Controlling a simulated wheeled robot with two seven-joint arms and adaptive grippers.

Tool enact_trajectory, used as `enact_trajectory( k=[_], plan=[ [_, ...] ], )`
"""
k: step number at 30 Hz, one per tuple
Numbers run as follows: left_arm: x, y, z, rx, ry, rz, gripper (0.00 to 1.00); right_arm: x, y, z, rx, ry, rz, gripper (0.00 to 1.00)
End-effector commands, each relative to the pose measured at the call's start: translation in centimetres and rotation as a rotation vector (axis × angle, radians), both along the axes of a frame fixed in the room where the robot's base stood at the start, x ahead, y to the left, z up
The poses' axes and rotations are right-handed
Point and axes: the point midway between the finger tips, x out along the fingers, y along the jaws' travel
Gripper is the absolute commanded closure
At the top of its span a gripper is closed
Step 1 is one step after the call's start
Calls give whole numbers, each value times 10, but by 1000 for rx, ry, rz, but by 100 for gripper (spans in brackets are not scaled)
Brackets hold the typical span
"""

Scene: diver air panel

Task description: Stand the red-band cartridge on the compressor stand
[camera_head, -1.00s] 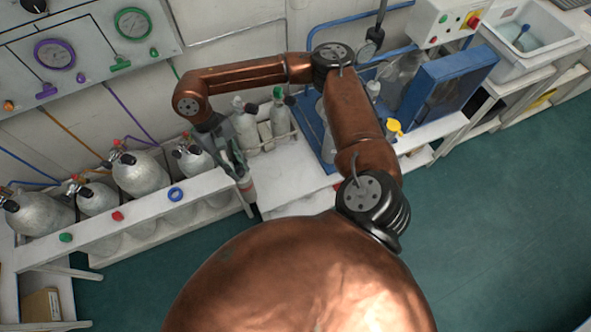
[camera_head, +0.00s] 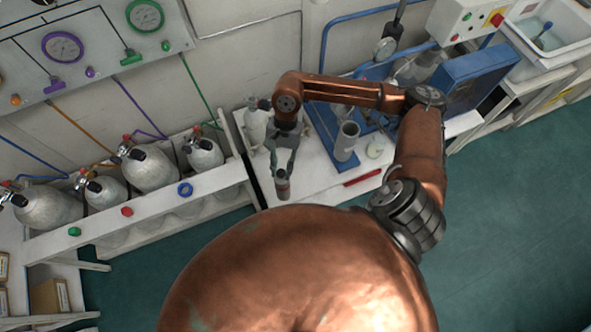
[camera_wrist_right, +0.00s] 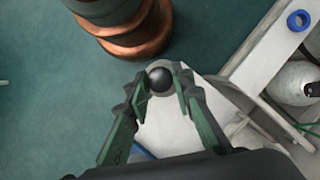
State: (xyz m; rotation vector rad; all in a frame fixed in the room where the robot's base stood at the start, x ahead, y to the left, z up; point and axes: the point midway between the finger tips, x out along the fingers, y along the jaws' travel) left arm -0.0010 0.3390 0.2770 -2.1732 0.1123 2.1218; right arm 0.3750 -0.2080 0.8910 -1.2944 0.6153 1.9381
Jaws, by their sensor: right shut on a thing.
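My right gripper (camera_head: 284,172) is shut on a slim grey cartridge (camera_head: 283,190) with a dark top and a small reddish band. It holds the cartridge roughly upright over the front edge of the white bench. In the right wrist view the fingers (camera_wrist_right: 160,88) close around the cartridge, whose black round top (camera_wrist_right: 159,79) shows between them. The blue compressor stand (camera_head: 322,132) is on the bench to the right of the gripper, with an upright open grey cylinder (camera_head: 347,141) on it. My forearm passes above the stand and hides part of it. My left gripper is out of view.
A red bar-like item (camera_head: 362,177) lies near the bench's front edge, with a pale round item (camera_head: 375,150) behind it. A bottle (camera_head: 256,122) stands behind my gripper. A rack (camera_head: 140,212) of several diving cylinders is at left. A blue panel (camera_head: 475,85) stands at right.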

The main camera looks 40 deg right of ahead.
Motion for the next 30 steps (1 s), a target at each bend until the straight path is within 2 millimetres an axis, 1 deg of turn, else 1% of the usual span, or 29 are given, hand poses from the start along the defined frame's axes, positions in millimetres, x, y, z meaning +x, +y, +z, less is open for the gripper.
enact_trajectory(
  k=[1, 6, 9, 14, 18, 21, 25, 28, 30],
  plan=[
    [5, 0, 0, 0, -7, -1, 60, -8, -1, -4, 2, 4, -84, 100],
    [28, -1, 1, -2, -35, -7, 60, -22, -4, -12, 1, 3, -405, 100],
    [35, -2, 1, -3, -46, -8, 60, -31, -7, -14, 2, 1, -602, 100],
    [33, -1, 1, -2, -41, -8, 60, -44, -15, -13, 1, 0, -906, 100],
    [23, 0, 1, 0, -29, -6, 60, -52, -20, -9, 3, -2, -1110, 100],
    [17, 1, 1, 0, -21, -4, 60, -55, -23, -7, 2, -2, -1212, 100],
    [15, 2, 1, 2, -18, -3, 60, -58, -25, -5, 2, -1, -1287, 100],
    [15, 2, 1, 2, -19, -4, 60, -55, -27, -7, 1, -1, -1312, 100],
    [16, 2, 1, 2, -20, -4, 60, -48, -29, -9, 2, 1, -1316, 100]
  ],
)
